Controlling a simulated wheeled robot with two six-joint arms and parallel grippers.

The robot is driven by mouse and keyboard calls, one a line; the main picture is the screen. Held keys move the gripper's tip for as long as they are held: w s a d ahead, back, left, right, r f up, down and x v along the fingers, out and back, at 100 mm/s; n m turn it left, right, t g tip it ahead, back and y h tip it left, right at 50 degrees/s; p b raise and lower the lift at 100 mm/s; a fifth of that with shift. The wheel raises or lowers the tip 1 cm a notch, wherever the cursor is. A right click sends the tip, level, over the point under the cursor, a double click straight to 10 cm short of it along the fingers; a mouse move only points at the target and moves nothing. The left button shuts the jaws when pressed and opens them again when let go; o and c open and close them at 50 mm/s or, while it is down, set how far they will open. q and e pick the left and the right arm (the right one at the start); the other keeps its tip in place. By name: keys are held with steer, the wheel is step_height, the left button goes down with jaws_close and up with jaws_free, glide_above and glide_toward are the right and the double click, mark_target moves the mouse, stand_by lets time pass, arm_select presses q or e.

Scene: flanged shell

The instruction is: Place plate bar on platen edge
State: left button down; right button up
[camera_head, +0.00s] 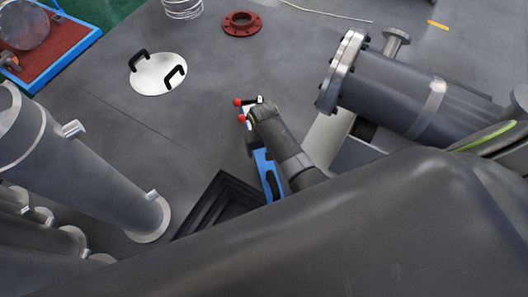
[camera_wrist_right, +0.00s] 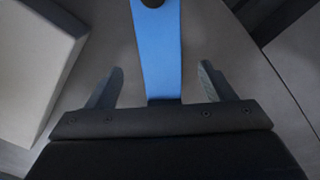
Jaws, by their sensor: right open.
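A blue bar (camera_head: 268,175) with a dark slot lies on the grey surface, partly covered by my right arm in the head view. It also shows in the right wrist view (camera_wrist_right: 158,50), with a dark hole near its upper end. It runs between the two fingers of my right gripper (camera_wrist_right: 155,90), with a gap on each side. My right gripper (camera_head: 252,143) is open and mostly hidden by its own wrist in the head view. I cannot tell for sure which part is the platen edge. My left gripper is not in view.
A red board with a blue frame (camera_head: 60,62) carries a clear disc at upper left. A white disc with black handles (camera_head: 158,74) and a red flange (camera_head: 241,23) lie on the floor. Large grey pipes stand left and right (camera_head: 400,88). A dark stepped recess (camera_head: 215,205) is nearby.

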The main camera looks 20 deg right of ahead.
arm_select(q)
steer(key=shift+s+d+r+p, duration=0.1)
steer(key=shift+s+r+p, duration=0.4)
steer(key=shift+p, duration=0.15)
arm_select(e)
step_height(320, 180, up, 6)
steer(key=shift+r, duration=0.2)
